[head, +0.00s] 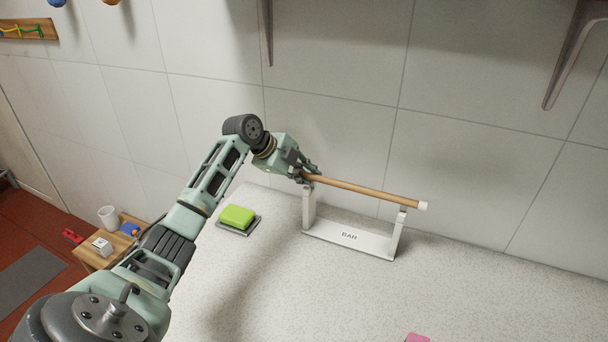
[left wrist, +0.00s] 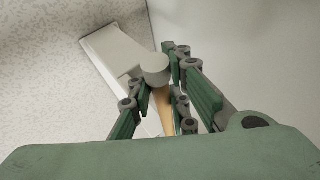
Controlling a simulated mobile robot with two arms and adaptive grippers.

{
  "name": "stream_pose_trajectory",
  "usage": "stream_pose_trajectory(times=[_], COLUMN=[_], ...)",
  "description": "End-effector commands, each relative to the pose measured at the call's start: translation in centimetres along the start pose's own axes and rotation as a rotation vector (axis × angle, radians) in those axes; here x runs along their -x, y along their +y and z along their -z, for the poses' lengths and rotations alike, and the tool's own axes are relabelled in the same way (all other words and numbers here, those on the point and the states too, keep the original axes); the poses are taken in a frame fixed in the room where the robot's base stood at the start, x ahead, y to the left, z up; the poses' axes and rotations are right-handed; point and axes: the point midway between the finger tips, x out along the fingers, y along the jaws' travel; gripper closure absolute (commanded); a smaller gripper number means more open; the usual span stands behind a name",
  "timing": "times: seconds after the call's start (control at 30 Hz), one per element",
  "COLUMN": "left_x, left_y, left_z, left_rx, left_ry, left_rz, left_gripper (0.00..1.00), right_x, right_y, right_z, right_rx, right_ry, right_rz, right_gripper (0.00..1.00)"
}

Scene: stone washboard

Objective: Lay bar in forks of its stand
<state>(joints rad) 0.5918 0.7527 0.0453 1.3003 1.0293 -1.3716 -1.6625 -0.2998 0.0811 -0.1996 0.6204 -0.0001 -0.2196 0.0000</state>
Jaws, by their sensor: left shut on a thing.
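The bar (head: 365,190) is a tan wooden rod with a white cap at its right end. My left gripper (head: 308,176) is shut on the bar near its left end. The white stand (head: 348,237), marked BAR, has an upright at each end and sits on the stone washboard. The bar runs along the stand, over both uprights. I cannot tell whether it rests in the forks or hovers just above. In the left wrist view the fingers (left wrist: 160,82) are around the bar (left wrist: 182,108), with a white cap (left wrist: 155,69) close by. My right gripper is not in view.
A green sponge (head: 237,215) lies on a grey dish left of the stand. A pink thing (head: 417,338) shows at the bottom edge. The tiled wall stands close behind the stand. The speckled washboard (head: 330,300) is clear in front.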

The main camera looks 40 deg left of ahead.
Motion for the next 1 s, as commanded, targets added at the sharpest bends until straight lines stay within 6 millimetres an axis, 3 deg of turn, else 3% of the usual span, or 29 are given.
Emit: stream_pose_trajectory(times=[0.07,0.1,0.37,1.0], left_x=[0.03,0.03,0.01,-0.06], left_y=[-0.04,-0.04,0.01,-0.01], left_z=[0.02,0.03,0.03,0.02], left_rx=[0.0,0.0,0.0,0.0], left_ry=[0.0,0.0,0.0,0.0], left_rz=[0.001,0.001,-0.001,0.001], left_gripper=[1.0,0.84,0.61,0.61], right_x=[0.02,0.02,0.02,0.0], right_y=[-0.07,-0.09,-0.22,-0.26], right_z=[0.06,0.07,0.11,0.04], right_rx=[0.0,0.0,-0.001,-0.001], right_ry=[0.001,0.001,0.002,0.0], right_rz=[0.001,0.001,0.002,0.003], right_gripper=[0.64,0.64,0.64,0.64])
